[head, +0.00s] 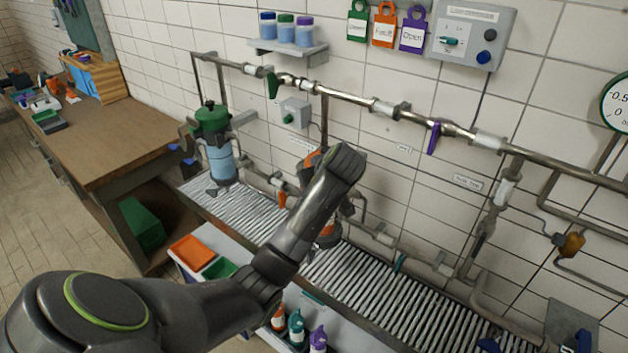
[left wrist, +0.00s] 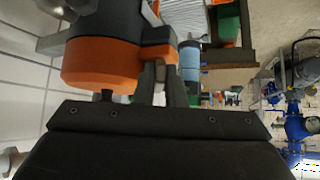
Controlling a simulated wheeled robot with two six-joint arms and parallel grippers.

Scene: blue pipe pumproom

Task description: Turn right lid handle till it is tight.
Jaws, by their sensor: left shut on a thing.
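The right lid is orange (head: 311,158) in the head view and tops a housing mostly hidden behind my left arm. In the left wrist view the orange lid (left wrist: 98,66) is large at the upper left. In the head view my arm's end hides the fingers. How tight the lid sits cannot be told. My right gripper is in neither view.
A second housing with a green lid (head: 212,117) and blue glass stands to the left. A pipe with valve handles (head: 380,106) runs along the tiled wall above. A slatted drain grate (head: 390,290) lies below. A wooden workbench (head: 95,135) is at the left.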

